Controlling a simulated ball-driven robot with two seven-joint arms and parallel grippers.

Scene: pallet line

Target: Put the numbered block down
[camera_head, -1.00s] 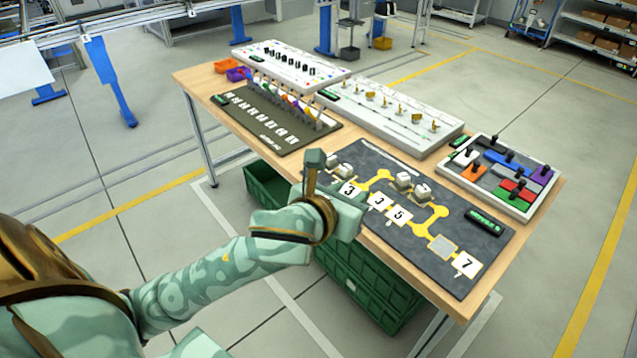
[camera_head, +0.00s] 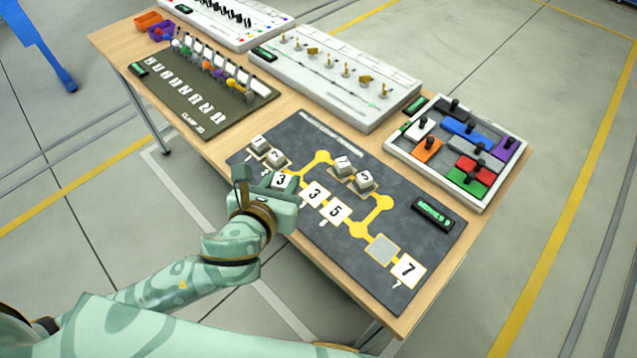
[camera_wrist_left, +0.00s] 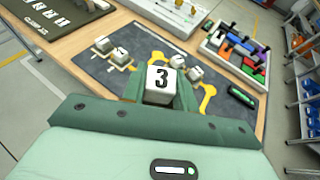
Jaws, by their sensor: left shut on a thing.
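My left gripper (camera_head: 262,186) is over the near left part of the dark mat (camera_head: 300,238). It is shut on a white numbered block (camera_wrist_left: 162,85), whose face marked 3 shows between the fingers in the left wrist view. In the head view the gripper largely hides the block. A white face marked 3 (camera_head: 282,181) shows beside the fingers; I cannot tell whether it is the held block or a square of the mat. A plain grey square (camera_head: 383,249) lies before the 7.
Other blocks stand in pairs on the mat, at the back left (camera_head: 268,150) and in the middle (camera_head: 353,172). Behind are an olive board (camera_head: 180,110), a white panel with brass parts (camera_head: 300,85) and a tray of coloured pieces (camera_head: 400,150).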

